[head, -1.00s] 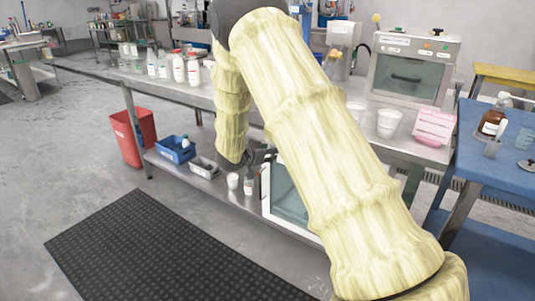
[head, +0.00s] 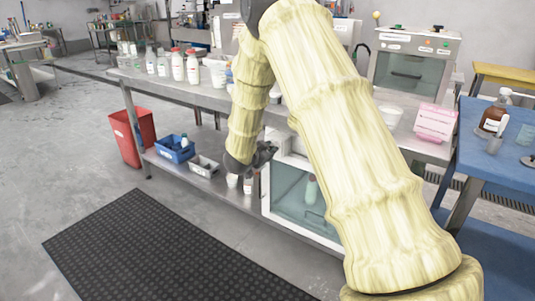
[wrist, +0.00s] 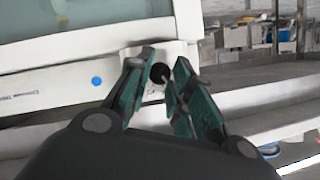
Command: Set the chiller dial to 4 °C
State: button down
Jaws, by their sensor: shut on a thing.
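The chiller (head: 290,190) is a white box with a glass front on the lower shelf of the steel bench. My gripper (head: 268,152) is at its upper left corner, and my arm hides part of the chiller. In the wrist view, the white front of the chiller (wrist: 60,92) has a blue dot and a printed label. A round black dial (wrist: 158,74) sits between the teal fingertips of my gripper (wrist: 160,82), which are shut on it. The dial's scale and pointer are not readable.
A green-capped bottle (head: 311,189) shows behind the chiller glass. Left of the chiller on the lower shelf are white cups, a grey bin (head: 204,166) and a blue bin (head: 174,149). The bench top above holds several bottles.

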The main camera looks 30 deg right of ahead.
jog(key=shift+s+d+f+m+t+b, duration=0.15)
jog(key=shift+m+t+b, duration=0.65)
jog(key=shift+m+b, duration=0.6)
jog(key=shift+a+f+m+t+b, duration=0.15)
jog(key=shift+m+t+b, duration=0.65)
jog(key=shift+m+b, duration=0.6)
jog(key=shift+s+d+f+m+t+b, duration=0.15)
jog(key=shift+m+t+b, duration=0.65)
jog(key=shift+m+b, duration=0.6)
jog(key=shift+h, duration=0.3)
jog(key=c, duration=1.3)
grip_release()
jog(key=shift+o, duration=0.2)
jog(key=shift+r, duration=0.1)
